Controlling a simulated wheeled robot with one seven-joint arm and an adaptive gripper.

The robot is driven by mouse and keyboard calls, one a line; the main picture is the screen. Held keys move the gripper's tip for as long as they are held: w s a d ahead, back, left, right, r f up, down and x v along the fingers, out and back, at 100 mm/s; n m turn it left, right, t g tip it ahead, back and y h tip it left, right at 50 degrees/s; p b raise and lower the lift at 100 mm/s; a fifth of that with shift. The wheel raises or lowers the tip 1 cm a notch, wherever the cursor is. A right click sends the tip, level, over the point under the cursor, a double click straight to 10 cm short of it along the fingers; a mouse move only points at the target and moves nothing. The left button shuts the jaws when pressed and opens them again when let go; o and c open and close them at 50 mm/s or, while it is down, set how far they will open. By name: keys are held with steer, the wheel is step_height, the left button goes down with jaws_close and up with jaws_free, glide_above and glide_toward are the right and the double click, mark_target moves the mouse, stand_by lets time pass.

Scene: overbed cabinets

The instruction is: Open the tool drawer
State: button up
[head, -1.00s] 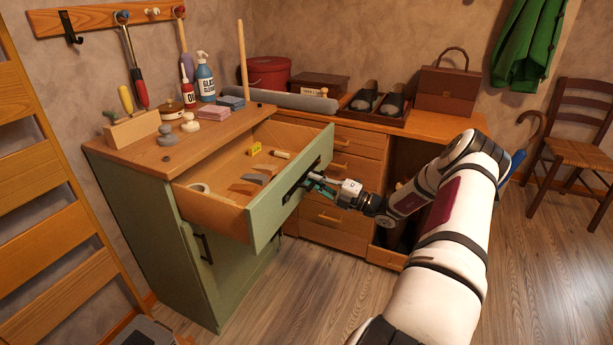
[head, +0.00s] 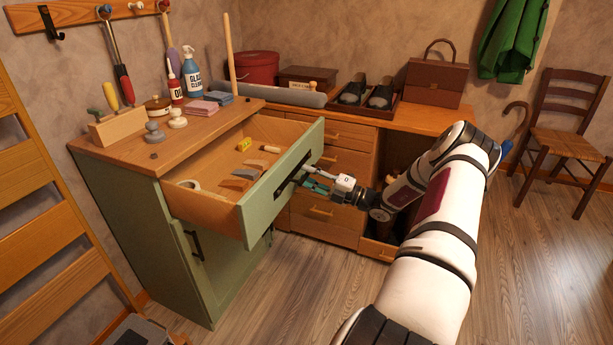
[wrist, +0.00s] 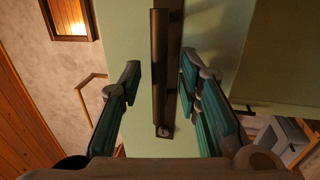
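The tool drawer (head: 270,203) has a green front and wooden sides and stands pulled well out of the green cabinet (head: 125,225). Its dark bar handle (head: 289,178) is on the front and also shows in the wrist view (wrist: 160,70). My gripper (head: 309,178) is at the handle. In the wrist view, its teal-padded fingers (wrist: 159,72) are spread on either side of the bar, with a gap to the left finger and a smaller gap to the right one. Inside the drawer are a tape roll (head: 188,184), a yellow block (head: 244,144) and several small pieces.
A wooden desk (head: 425,123) with several drawers stands behind my gripper. Bottles, sponges and a tool block (head: 117,127) stand on the cabinet top. A chair (head: 560,143) is at the far right. The wooden floor (head: 300,290) in front is clear.

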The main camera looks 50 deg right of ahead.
steer(key=v, duration=1.1)
steer(key=shift+s+f, duration=0.1)
